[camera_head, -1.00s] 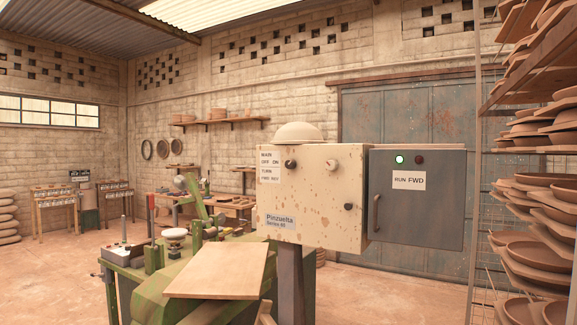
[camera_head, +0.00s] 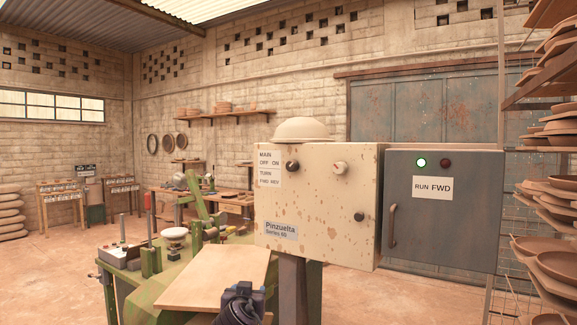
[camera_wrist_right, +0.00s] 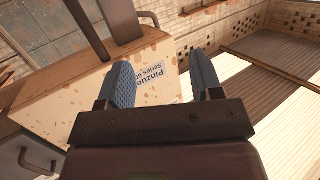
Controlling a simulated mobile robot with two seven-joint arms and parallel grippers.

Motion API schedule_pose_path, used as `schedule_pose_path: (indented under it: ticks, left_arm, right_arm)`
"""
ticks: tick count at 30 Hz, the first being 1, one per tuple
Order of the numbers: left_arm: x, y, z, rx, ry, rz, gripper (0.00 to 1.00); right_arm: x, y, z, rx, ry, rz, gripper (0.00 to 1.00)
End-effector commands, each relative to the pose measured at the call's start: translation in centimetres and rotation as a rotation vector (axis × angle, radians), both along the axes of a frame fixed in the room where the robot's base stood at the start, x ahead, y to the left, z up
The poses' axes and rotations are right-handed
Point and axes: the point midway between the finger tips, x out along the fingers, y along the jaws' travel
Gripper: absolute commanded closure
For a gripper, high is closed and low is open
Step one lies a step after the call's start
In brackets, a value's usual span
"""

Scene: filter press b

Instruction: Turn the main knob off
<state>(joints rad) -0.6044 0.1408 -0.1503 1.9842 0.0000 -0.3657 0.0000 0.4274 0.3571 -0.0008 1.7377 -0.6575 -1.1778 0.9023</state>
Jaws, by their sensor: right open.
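The cream, rust-spotted control box (camera_head: 320,225) stands ahead in the head view, its front face showing. A dark knob (camera_head: 292,166) sits at its upper left, beside a label (camera_head: 268,168) reading MAIN OFF ON and TURN FWD REV. A pale knob (camera_head: 340,168) is to its right, and a small dark knob (camera_head: 359,217) is lower right. One gripper (camera_head: 243,290), apparently my right, shows at the bottom of the head view, below the box and apart from the knobs. In the right wrist view its blue fingers (camera_wrist_right: 160,65) are spread and empty, with the Pinzuelta label beyond. My left gripper is out of view.
A grey panel (camera_head: 450,230) with a handle (camera_head: 392,227), a lit green lamp (camera_head: 421,162) and a RUN FWD label adjoins the box. A tan board (camera_head: 215,280) lies below left. A rack of plates (camera_head: 555,200) stands right.

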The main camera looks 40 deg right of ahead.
Motion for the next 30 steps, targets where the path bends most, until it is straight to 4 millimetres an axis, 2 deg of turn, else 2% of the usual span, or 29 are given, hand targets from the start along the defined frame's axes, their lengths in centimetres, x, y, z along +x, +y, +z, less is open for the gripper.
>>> schedule_pose_path:
  ticks: [1, 5, 6, 9, 12, 15, 18, 21, 26, 30]
  left_arm:
    - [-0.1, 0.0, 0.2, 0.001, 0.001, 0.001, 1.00]
    - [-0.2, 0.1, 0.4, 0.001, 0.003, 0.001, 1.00]
    - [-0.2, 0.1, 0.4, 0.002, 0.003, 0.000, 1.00]
    - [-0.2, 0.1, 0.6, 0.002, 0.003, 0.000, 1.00]
    - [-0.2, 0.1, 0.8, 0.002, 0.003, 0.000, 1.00]
    - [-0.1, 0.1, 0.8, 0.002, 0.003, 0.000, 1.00]
    - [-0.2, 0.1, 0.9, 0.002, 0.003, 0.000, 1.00]
    - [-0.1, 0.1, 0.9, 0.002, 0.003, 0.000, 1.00]
    - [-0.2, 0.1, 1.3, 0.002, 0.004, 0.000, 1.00]
    - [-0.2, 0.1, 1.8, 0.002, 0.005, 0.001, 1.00]
  right_arm:
    - [0.8, -0.5, 3.7, 0.011, -0.063, -0.053, 0.40]
    - [1.5, -1.9, 11.7, 0.060, -0.230, -0.198, 0.40]
    - [1.4, -2.2, 14.2, 0.078, -0.285, -0.244, 0.40]
    - [0.9, -3.0, 19.8, 0.125, -0.418, -0.347, 0.40]
    - [0.0, -3.5, 24.5, 0.171, -0.538, -0.435, 0.40]
    - [-0.9, -3.8, 27.8, 0.210, -0.631, -0.500, 0.40]
    - [-1.6, -4.0, 29.8, 0.236, -0.691, -0.541, 0.40]
    - [-1.9, -4.2, 30.7, 0.247, -0.720, -0.562, 0.40]
    - [-1.7, -5.4, 31.0, 0.249, -0.726, -0.568, 0.40]
    - [-1.1, -7.4, 31.1, 0.248, -0.725, -0.568, 0.40]
